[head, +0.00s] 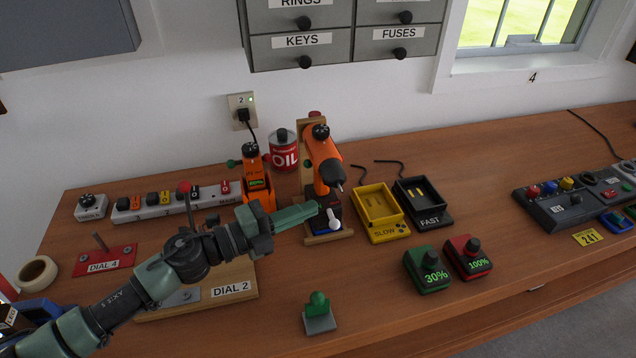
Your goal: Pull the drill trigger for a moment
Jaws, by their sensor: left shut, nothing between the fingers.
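An orange and black drill (323,160) stands upright in a wooden stand (312,239) on the workbench, its chuck pointing to the front right. Its lower part has a dark base with a white knob. My left gripper (312,209) is shut and empty. Its green fingertips are at the left side of the drill's lower handle, and I cannot tell whether they touch it. The trigger cannot be made out from here. My right gripper is not in view.
An orange device (255,178) and a red OIL can (285,152) stand behind my left gripper. A yellow SLOW charger (381,212) and a black FAST charger (424,203) lie right of the drill. Batteries marked 30% (428,270) and 100% (468,258) sit in front.

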